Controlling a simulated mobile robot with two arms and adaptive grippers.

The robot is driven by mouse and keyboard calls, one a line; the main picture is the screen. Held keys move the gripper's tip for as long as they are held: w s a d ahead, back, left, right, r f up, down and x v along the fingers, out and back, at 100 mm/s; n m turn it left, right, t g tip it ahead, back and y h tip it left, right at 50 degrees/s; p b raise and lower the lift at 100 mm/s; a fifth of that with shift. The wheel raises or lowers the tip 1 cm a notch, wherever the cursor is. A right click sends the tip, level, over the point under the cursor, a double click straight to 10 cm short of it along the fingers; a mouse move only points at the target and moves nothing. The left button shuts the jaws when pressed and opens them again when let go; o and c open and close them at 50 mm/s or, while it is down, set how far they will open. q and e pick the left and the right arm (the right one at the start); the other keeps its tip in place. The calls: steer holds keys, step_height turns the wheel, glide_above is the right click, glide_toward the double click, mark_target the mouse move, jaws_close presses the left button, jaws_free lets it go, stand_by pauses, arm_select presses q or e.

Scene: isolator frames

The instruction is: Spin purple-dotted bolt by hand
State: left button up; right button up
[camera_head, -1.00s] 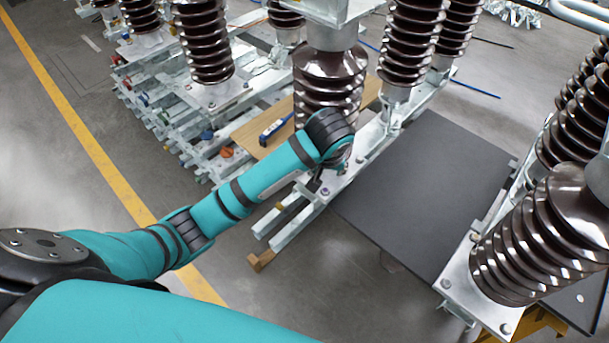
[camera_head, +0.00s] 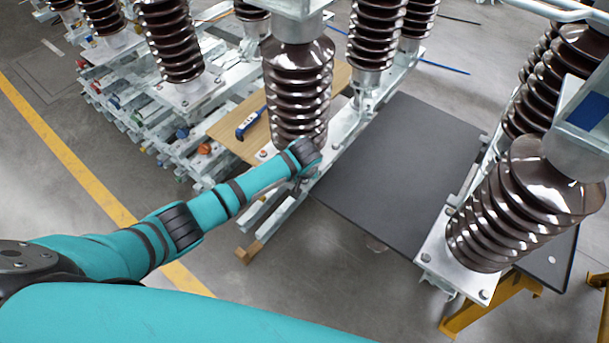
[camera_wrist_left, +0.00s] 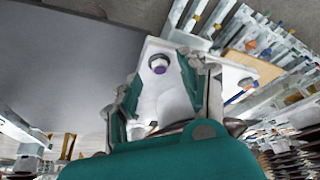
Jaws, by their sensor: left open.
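The purple-dotted bolt (camera_wrist_left: 158,65) shows in the left wrist view, on a pale metal base plate (camera_wrist_left: 155,100). My left gripper (camera_wrist_left: 166,85) is open, with its two fingers at either side of the bolt in that view. The bolt lies between and just beyond the fingertips, and I see no contact. In the head view my left gripper (camera_head: 303,184) is at the foot of the middle brown ribbed insulator (camera_head: 300,90). My own wrist largely covers it there, and the bolt is hidden. My right gripper is not in view.
A dark flat panel (camera_head: 400,165) lies right of the gripper. A wooden board (camera_head: 222,125) with a blue tool (camera_head: 250,122) lies behind it. Another insulator (camera_head: 515,215) stands at right. Metal rails (camera_head: 270,215) run below the wrist. Open floor lies at front left.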

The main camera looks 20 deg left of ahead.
arm_select(q)
steer(key=shift+w+a+f, duration=0.1)
steer(key=shift+w+f, duration=0.2)
steer(key=shift+f, duration=0.35)
steer(key=shift+c, duration=0.2)
jaws_close()
